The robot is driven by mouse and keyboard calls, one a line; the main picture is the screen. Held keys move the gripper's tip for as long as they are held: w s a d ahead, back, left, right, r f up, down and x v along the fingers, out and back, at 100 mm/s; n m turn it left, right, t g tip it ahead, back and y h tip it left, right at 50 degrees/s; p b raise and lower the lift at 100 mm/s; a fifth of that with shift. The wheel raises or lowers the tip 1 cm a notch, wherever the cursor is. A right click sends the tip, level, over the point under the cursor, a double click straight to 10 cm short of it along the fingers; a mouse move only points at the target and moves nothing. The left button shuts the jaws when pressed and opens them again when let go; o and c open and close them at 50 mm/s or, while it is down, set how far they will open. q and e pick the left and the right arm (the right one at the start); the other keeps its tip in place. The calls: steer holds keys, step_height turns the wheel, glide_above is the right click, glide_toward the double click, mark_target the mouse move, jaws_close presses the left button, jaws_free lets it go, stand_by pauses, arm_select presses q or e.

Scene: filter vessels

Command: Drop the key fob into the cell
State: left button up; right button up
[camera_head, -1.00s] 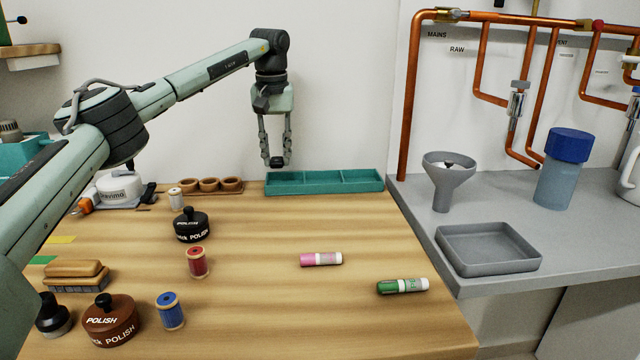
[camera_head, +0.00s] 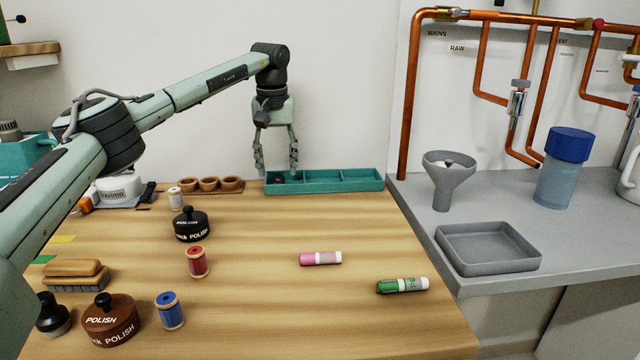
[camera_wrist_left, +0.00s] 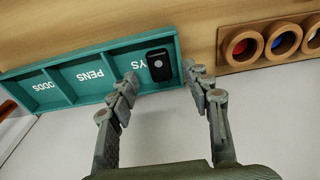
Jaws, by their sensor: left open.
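The teal tray (camera_head: 335,187) lies at the back of the wooden table and is split into three cells; the left wrist view shows it too (camera_wrist_left: 108,62). The black key fob (camera_head: 279,180) lies in its leftmost cell in the head view. In the left wrist view the fob (camera_wrist_left: 159,66) rests on that cell's floor, partly covering a label whose visible letters end in "YS". My left gripper (camera_head: 277,170) is open and empty just above that cell, and its fingers (camera_wrist_left: 160,76) stand apart on either side of the fob. My right gripper is not in view.
A wooden holder with round cups (camera_head: 210,185) stands just left of the tray. A black polish tin (camera_head: 192,226), thread spools (camera_head: 197,262) and two markers (camera_head: 402,286) stand or lie nearer. A grey funnel (camera_head: 448,175) and grey tray (camera_head: 488,248) occupy the right counter.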

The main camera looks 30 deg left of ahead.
arm_select(q)
step_height(320, 180, up, 12)
steer(key=s, duration=0.1)
steer(key=shift+d, duration=0.35)
steer(key=shift+s, duration=0.1)
stand_by(0.3)
